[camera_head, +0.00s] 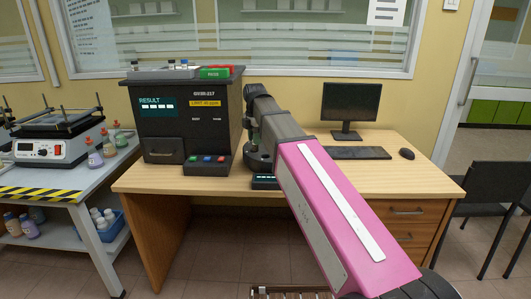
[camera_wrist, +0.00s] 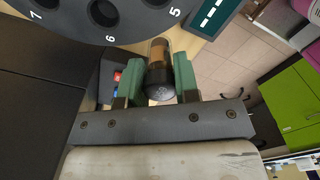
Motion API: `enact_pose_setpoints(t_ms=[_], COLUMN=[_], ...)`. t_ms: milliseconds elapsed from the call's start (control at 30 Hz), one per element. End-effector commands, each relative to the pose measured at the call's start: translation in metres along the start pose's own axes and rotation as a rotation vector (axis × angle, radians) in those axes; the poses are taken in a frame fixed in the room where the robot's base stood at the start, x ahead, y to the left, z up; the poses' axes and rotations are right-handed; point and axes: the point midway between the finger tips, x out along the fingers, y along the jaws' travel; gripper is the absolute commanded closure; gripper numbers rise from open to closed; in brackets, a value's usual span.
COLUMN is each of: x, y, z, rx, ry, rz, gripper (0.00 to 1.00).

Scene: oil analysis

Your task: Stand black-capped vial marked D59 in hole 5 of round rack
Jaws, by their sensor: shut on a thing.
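My gripper (camera_wrist: 158,72) has green fingers and is shut on a black-capped vial (camera_wrist: 158,78) holding amber-brown liquid. The black cap faces the wrist camera; no D59 mark is readable on it. The dark round rack (camera_wrist: 72,22) fills the top of the wrist view, with numbers 5, 6 and 7 on its rim. Hole 5 (camera_wrist: 156,3) is cut by the top edge, just beyond the vial, and looks empty. In the head view the rack (camera_head: 258,161) stands on the wooden desk right of the analyser, and my arm hides most of my gripper and the vial.
The black analyser (camera_head: 190,115) stands left of the rack, with a small button panel (camera_head: 207,165) in front. A small display (camera_head: 264,181) sits before the rack. A monitor (camera_head: 349,105), keyboard (camera_head: 360,153) and mouse (camera_head: 407,153) are to the right.

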Motion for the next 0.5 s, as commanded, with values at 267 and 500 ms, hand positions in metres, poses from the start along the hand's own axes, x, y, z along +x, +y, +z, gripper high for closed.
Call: enact_pose_setpoints(t_ms=[267,500], x=[0.024,0.036], y=[-0.003,-0.004], z=[0.041,0.045], rx=[0.001,0.001], ry=[0.000,0.000], rz=[0.000,-0.001], gripper=[0.97,0.97])
